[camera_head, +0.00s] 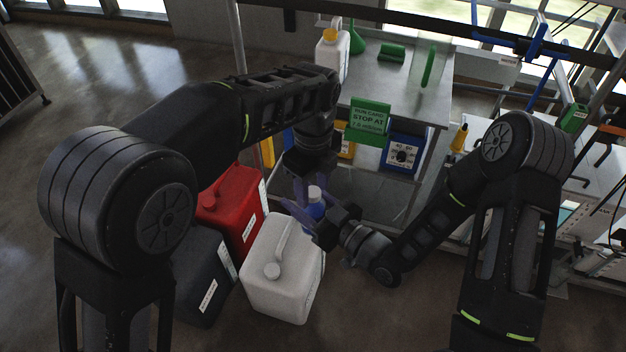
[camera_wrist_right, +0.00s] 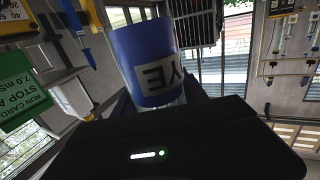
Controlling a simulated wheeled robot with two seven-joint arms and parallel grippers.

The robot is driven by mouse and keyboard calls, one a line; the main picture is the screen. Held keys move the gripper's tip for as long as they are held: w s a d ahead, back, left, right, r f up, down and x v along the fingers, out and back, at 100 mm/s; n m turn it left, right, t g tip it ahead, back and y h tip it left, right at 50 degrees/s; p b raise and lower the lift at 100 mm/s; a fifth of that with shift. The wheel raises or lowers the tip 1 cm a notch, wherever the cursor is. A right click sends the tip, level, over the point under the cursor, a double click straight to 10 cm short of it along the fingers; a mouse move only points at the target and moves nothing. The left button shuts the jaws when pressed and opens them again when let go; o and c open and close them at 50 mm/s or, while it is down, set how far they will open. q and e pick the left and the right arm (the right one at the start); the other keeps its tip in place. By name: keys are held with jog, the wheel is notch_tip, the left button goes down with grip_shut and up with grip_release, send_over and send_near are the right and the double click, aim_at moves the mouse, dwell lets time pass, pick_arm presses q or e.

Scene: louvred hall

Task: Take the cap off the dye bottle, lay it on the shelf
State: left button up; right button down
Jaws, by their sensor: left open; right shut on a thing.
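The dye bottle (camera_head: 315,209) is blue with a pale cap (camera_head: 314,192), which is on its top. In the right wrist view the bottle (camera_wrist_right: 145,48) appears upside down, with a white label partly reading "YE". My right gripper (camera_head: 308,212) is shut on the bottle, holding it in front of the bench. My left gripper (camera_head: 314,184) is open and points down just above the cap, its fingers around or beside it; I cannot tell whether they touch. The grey shelf top (camera_head: 394,92) is behind, to the right.
White (camera_head: 283,280), red (camera_head: 233,205) and dark (camera_head: 200,270) canisters stand below.

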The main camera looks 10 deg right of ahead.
pick_arm(q)
grip_shut()
dwell(0.4)
